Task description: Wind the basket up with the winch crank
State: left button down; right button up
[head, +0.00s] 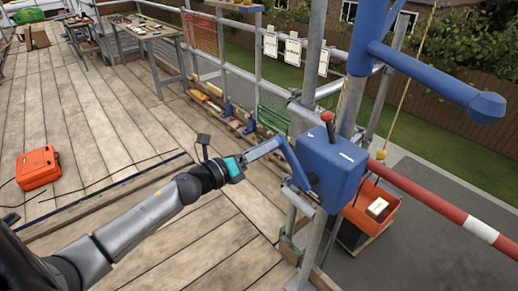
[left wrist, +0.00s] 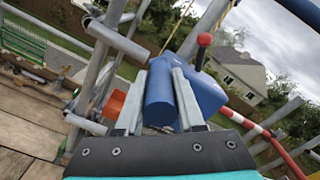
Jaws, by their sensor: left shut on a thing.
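The blue winch box (head: 328,165) is fixed to a scaffold post, with a red-topped lever (head: 327,118) on it. Its blue crank arm (head: 292,160) reaches left to the handle. My left gripper (head: 238,166) is at the crank's outer end. In the left wrist view its two fingers (left wrist: 160,78) stand on either side of the blue crank handle (left wrist: 160,100), shut on it. The orange basket (head: 382,208) shows below and behind the winch, with a light box (head: 377,207) in it. The winch and post hide part of the basket. My right gripper is out of view.
A red and white rail (head: 440,204) runs right from the post. A blue hoist arm (head: 425,70) juts out above. A yellow rope (head: 408,80) hangs behind. An orange case (head: 38,167) lies on the plank deck (head: 100,130), which is mostly clear at left.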

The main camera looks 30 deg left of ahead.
pick_arm(q)
jog(key=shift+s+d+r+m+p, duration=0.25)
jog(key=shift+d+r+m+p, duration=0.2)
jog(key=shift+d+r, duration=0.2)
jog(key=shift+s+d+r+m+p, duration=0.2)
jog(key=shift+d+r+m+p, duration=0.2)
jog(key=shift+d+r+m, duration=0.25)
jog(key=shift+s+d+r+m+p, duration=0.25)
jog(key=shift+d+r+m+p, duration=0.2)
jog(key=shift+d, duration=0.3)
jog(key=shift+d+f, duration=0.1)
jog(key=c, duration=0.5)
grip_release()
jog(key=shift+s, duration=0.15)
jog(key=shift+b+v, duration=1.7)
jog(key=shift+v, duration=5.9)
